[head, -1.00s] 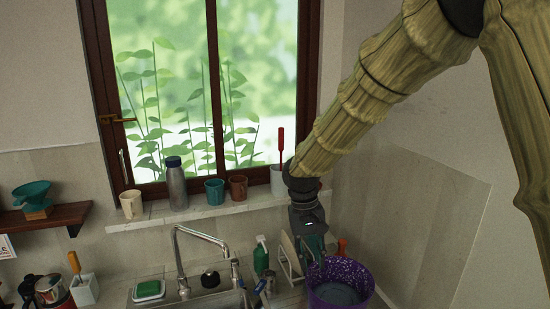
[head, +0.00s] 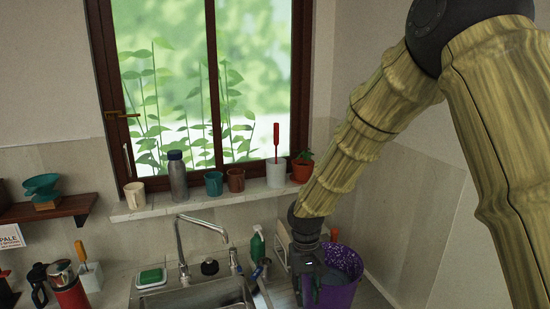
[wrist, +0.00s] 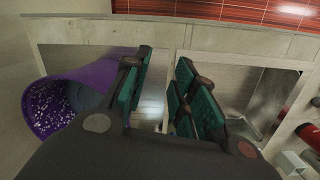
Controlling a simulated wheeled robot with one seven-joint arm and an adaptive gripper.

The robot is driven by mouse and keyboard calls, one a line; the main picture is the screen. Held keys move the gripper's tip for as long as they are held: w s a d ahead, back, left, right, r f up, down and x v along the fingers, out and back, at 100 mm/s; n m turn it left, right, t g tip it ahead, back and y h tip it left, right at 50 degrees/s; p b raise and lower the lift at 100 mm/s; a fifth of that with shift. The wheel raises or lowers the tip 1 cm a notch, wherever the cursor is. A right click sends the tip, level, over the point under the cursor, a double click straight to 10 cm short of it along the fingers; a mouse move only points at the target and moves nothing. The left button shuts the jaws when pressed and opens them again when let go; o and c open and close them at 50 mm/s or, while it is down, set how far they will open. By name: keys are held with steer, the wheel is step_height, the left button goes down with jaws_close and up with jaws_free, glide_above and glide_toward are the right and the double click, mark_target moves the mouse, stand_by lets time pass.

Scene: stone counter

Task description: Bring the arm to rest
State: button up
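My gripper (head: 308,285) hangs at the end of my arm over the right part of the counter, just left of and partly in front of a purple speckled bucket (head: 346,286). In the wrist view my gripper (wrist: 167,92) has its green-padded fingers apart with nothing between them. The bucket (wrist: 45,108) lies to the left there, close to the left finger; I cannot tell whether they touch. My arm is bent and reaches down from the upper right.
The sink (head: 215,294) and its faucet (head: 181,250) are left of my gripper, with a green bottle (head: 257,245) behind. A red kettle (head: 70,290) stands at far left. The windowsill (head: 150,210) holds several cups, a grey bottle (head: 178,178) and a potted plant (head: 302,168).

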steer(key=s+d+f+m+y, duration=0.1)
steer(key=s+d+f, duration=0.3)
steer(key=s+f, duration=0.95)
steer(key=s+d+f+m+y, duration=0.1)
steer(key=s+d+f, duration=0.3)
steer(key=s+f, duration=0.9)
steer(key=s+d+f+t+h, duration=0.1)
steer(key=s+d+f, duration=0.6)
steer(key=s, duration=0.2)
step_height(320, 180, down, 10)
steer(key=b, duration=1)
steer(key=shift+a+b, duration=0.3)
steer(key=shift+b, duration=0.1)
